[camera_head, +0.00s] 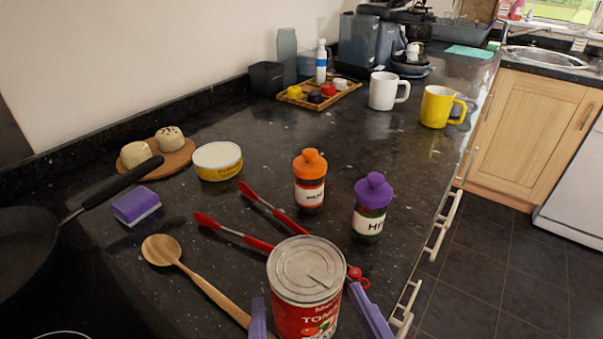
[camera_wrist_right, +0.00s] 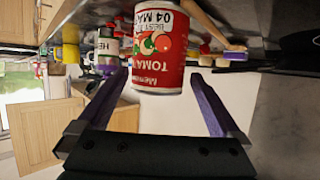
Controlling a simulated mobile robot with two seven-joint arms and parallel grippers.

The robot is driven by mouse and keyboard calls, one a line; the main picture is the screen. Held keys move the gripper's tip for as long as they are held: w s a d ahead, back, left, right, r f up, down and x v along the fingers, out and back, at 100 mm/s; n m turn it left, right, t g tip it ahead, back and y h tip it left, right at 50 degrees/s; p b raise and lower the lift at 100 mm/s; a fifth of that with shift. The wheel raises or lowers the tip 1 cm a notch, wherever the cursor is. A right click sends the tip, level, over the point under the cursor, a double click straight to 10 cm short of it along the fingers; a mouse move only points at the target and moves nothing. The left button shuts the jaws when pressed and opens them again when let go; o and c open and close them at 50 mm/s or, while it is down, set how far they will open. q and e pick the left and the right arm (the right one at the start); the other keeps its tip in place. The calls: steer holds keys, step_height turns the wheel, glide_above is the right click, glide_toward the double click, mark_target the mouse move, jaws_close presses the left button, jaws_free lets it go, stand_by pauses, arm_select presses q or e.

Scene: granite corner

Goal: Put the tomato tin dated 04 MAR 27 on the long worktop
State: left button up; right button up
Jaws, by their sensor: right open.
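The tomato tin (camera_head: 303,287) is red and white with a grey lid and stands upright at the front of the dark speckled worktop (camera_head: 225,265). Its base is out of the picture. In the right wrist view the tin (camera_wrist_right: 160,55) appears upside down, and its label reads "04 MA", the rest cut off by the curve. My right gripper (camera_head: 305,294) is open, with one purple finger on each side of the tin. In the wrist view its fingers (camera_wrist_right: 160,75) show gaps beside the tin. My left gripper is not in view.
Red-tipped tongs (camera_head: 233,232) and a wooden spoon (camera_head: 190,268) lie close by the tin. An orange-lidded jar (camera_head: 310,182) and a purple-lidded jar (camera_head: 371,207) stand behind it. A pan (camera_head: 28,250) is at left.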

mark_target(301, 264)
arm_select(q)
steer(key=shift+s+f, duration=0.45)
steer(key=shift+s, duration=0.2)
arm_select(e)
steer(key=shift+x, duration=1.05)
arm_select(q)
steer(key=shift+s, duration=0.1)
arm_select(e)
steer(key=shift+w+f, duration=0.2)
steer(key=shift+w, duration=0.4)
arm_select(q)
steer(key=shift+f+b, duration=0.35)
steer(key=shift+b, duration=0.25)
arm_select(e)
steer(key=x, duration=0.4)
steer(key=shift+w+r, duration=0.1)
steer(key=shift+w, duration=0.05)
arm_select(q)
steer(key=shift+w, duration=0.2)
arm_select(e)
steer(key=c, duration=1.5)
jaws_close()
steer(key=shift+r, duration=0.15)
